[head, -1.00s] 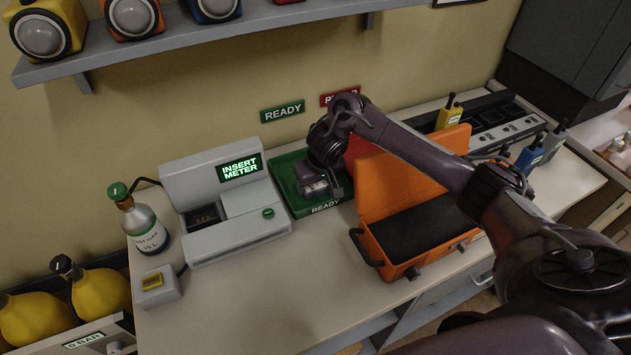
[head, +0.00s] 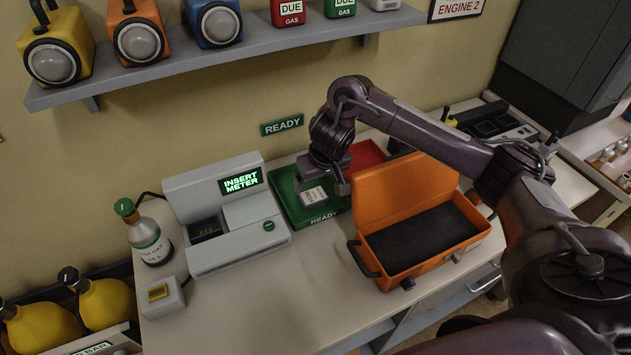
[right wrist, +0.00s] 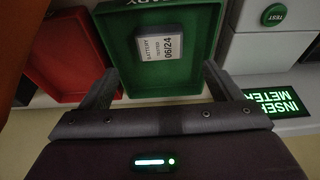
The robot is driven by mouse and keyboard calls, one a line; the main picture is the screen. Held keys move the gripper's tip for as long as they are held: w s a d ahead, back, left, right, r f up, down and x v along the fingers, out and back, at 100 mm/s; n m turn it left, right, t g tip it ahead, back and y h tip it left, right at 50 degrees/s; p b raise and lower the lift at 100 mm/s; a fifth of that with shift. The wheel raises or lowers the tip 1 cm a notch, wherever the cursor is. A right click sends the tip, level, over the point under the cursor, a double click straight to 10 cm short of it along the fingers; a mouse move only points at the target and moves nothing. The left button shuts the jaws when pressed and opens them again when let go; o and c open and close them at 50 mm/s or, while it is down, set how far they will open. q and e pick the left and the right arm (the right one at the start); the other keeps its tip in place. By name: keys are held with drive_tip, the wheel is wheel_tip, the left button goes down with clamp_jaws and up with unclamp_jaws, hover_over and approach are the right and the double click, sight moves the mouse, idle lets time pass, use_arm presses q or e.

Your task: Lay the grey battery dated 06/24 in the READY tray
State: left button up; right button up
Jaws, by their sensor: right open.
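The grey battery (head: 313,197) lies label up in the green READY tray (head: 285,208). In the right wrist view the battery (right wrist: 160,44) shows its white label reading 06/24, inside the green tray (right wrist: 208,50). My right gripper (head: 321,187) is over the tray, just above the battery. In the right wrist view its two fingers (right wrist: 160,70) are spread wide with nothing between them, and the battery lies clear of them. My left gripper is not in view.
A red tray (head: 367,155) adjoins the green one, partly behind my arm. An open orange case (head: 425,240) stands to the right. The grey tester (head: 225,215), its screen reading INSERT METER, stands to the left.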

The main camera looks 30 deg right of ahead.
drive_tip(key=shift+p+v, duration=0.55)
drive_tip(key=shift+v, duration=1.25)
